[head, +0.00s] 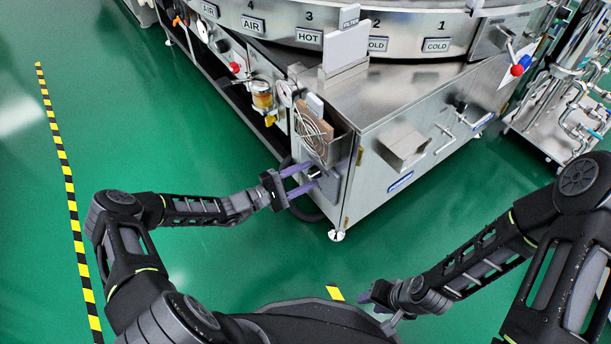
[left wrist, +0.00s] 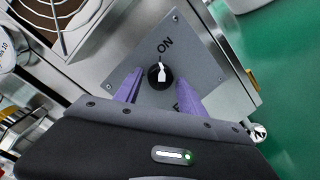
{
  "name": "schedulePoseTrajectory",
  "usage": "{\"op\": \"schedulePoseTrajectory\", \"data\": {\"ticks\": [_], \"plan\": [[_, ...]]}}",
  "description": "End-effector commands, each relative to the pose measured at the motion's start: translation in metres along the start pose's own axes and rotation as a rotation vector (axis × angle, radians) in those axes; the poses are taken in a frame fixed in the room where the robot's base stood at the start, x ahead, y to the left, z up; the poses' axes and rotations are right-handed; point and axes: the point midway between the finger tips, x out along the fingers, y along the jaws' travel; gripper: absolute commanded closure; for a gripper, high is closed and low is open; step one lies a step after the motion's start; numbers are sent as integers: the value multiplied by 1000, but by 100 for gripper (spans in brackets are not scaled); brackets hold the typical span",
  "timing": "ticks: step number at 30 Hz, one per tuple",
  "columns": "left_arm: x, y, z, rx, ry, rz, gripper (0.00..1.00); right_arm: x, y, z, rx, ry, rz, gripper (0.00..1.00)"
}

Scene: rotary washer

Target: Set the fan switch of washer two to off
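The fan switch (left wrist: 160,77) is a round black knob with a white pointer on a grey plate (left wrist: 198,62). The pointer aims at the word ON. Part of the lower lettering shows as an F, the rest hidden behind my gripper. My left gripper (left wrist: 159,80) is open, its purple fingers on either side of the knob with gaps visible. In the head view my left gripper (head: 313,178) is at the plate on the near corner of the steel washer cabinet (head: 385,130); the knob is hard to make out there. My right gripper (head: 372,296) is low over the floor, away from the cabinet.
A fan grille (head: 313,133) sits above the switch plate, with a gauge (head: 285,92) and amber filter bowl (head: 262,95) to its left. A lever with a red and blue knob (head: 520,65) is at the far right. The green floor in front is clear.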

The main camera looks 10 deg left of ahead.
Motion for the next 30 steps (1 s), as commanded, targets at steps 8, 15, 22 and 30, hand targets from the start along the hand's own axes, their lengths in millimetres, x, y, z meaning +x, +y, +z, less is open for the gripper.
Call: {"op": "schedulePoseTrajectory", "data": {"ticks": [8, 15, 22, 30], "plan": [[0, 0, 0, 0, 0, 0, 76, 0, 0, 0, 0, 0, 0, 64], [0, 0, 0, 0, 0, 0, 96, 0, 0, 0, 0, 0, 0, 64], [0, 0, 0, -2, 0, -1, 100, 0, 0, 0, 0, 0, 0, 64], [0, -1, 0, -46, -4, 4, 100, 1, 0, 0, 0, 0, 0, 64]]}}
